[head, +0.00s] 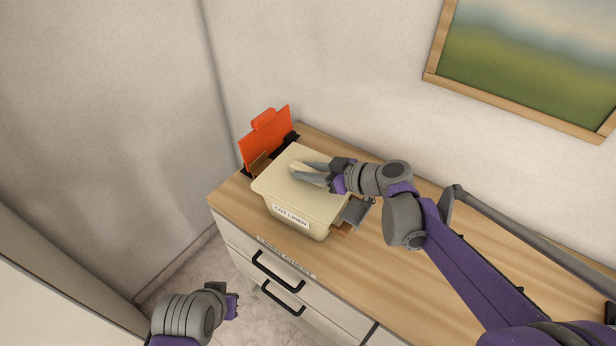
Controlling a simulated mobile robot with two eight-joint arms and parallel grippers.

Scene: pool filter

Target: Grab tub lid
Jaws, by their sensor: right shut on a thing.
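A cream tub (286,226) with a label on its front stands on a wooden-topped cabinet. Its cream lid (281,188) lies on top and covers it. My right gripper (296,171) is over the lid, shut on a raised part at the lid's middle, which looks like its handle; the fingers partly hide it. My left gripper (234,306) is low at the bottom left, in front of the cabinet and away from the tub; its fingers are too small to judge.
An orange panel (265,140) stands upright behind the tub. A grey object (356,211) lies close to the tub's right side. The cabinet top (375,275) is bare at front right. Black-handled drawers (281,270) face the front. A framed picture (540,60) hangs on the wall.

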